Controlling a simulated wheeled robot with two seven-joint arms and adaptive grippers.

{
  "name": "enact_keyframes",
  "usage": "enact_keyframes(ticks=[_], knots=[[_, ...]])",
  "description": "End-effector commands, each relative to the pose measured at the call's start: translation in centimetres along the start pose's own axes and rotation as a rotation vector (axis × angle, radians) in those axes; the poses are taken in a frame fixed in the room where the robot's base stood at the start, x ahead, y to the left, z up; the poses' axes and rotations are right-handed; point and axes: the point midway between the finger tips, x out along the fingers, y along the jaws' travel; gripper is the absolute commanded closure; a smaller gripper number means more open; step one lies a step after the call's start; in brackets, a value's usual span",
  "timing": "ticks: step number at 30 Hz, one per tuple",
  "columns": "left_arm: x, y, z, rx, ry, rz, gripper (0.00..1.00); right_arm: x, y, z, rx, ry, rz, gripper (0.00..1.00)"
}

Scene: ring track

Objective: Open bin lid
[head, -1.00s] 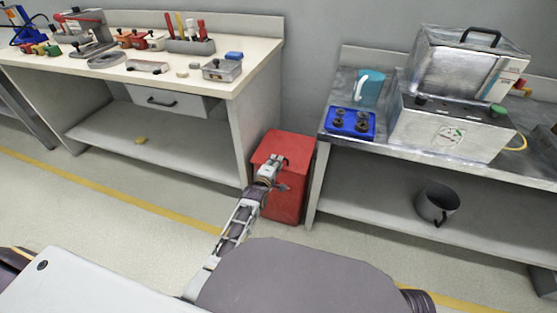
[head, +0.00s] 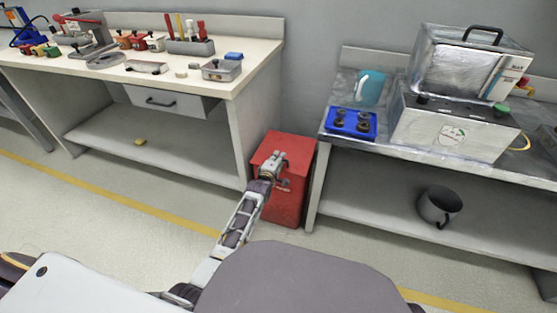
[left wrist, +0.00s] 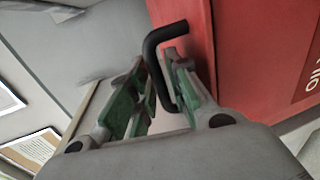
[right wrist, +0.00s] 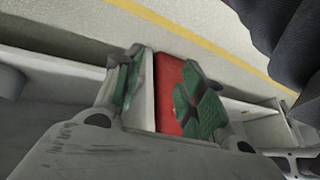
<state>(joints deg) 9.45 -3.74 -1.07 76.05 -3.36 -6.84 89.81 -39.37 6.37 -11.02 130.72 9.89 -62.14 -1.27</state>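The red bin (head: 294,206) stands on the floor between the two benches, with its top closed. Its red front fills the right of the left wrist view (left wrist: 255,55). A black bent handle (left wrist: 152,48) sticks out from it. My left gripper (head: 278,158) is at the bin's front, hiding part of it. In the left wrist view, its green-padded fingers are apart, with the handle's bar between them, close to the right finger; I cannot tell if they touch. My right gripper (right wrist: 165,75) is open and empty, with the red bin showing beyond its fingers. It is outside the head view.
A workbench (head: 250,55) with tools stands left of the bin. A metal bench (head: 385,143) with a blue tray (head: 350,122), a jug (head: 370,87) and a metal box stands right. A grey mug (head: 438,206) sits on its lower shelf. The floor before the bin is clear.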

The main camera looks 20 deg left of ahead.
Motion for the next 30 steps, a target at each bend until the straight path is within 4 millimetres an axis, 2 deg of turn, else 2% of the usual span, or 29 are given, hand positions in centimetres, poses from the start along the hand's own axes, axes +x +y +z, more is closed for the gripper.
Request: enact_keyframes(ticks=[1,3,4,20,25,30], knots=[[0.0,0.0,0.0,0.0,0.0,0.0,0.9,0.0,0.0,0.1,-0.001,-0.002,0.001,0.6],[0.0,0.0,0.0,0.0,0.0,0.0,0.99,0.0,0.1,0.1,-0.003,-0.003,0.002,0.6],[0.0,0.0,0.0,0.0,0.0,0.0,1.0,0.0,0.1,0.1,-0.004,-0.003,0.002,0.6],[-0.1,0.1,-0.1,0.0,0.0,-0.005,1.0,-0.3,0.3,0.3,-0.012,-0.017,0.008,0.6],[-0.1,0.4,-0.2,-0.001,0.0,-0.014,1.0,-1.1,0.2,0.2,-0.013,-0.037,0.016,0.6],[-0.2,0.9,-0.5,-0.001,0.0,-0.03,1.0,-3.2,-0.1,-1.3,-0.025,-0.055,0.027,0.6]])
